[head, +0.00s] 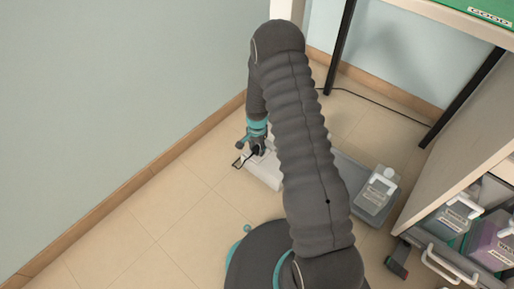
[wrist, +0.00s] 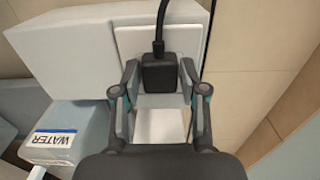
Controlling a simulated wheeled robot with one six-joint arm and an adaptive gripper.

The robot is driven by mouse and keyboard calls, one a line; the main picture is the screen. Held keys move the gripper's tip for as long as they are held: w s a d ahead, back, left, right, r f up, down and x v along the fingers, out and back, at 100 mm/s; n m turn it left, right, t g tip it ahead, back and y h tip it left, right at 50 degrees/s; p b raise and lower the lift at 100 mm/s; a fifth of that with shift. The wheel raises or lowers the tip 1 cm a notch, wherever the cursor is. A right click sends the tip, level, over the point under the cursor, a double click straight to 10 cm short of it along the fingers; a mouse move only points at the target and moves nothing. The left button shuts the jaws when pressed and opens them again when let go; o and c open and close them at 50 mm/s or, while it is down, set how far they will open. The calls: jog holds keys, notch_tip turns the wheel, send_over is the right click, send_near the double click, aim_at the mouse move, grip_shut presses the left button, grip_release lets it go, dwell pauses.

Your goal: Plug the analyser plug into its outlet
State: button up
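The black analyser plug (wrist: 160,76) is between the two fingers of my gripper (wrist: 160,82), with its cord (wrist: 160,30) running up. The fingers press on its left and right sides. Behind the plug is a white square plate (wrist: 198,38) on a long white block (wrist: 75,45). I cannot tell whether the plug is seated in the plate, as its front face is hidden. In the head view my gripper (head: 257,148) is low near the floor, at the white block (head: 262,171), and a loop of black cord (head: 238,161) shows beside it.
A container labelled WATER (wrist: 60,135) stands left of my gripper in the wrist view. In the head view a lidded container (head: 376,196) stands right of my arm, near a shelf with bins (head: 451,219). The tiled floor (head: 160,220) at left is clear, up to the wall.

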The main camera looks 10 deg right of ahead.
jog(key=shift+o, duration=1.1)
jog(key=shift+r, duration=0.15)
notch_tip(320, 180, up, 12)
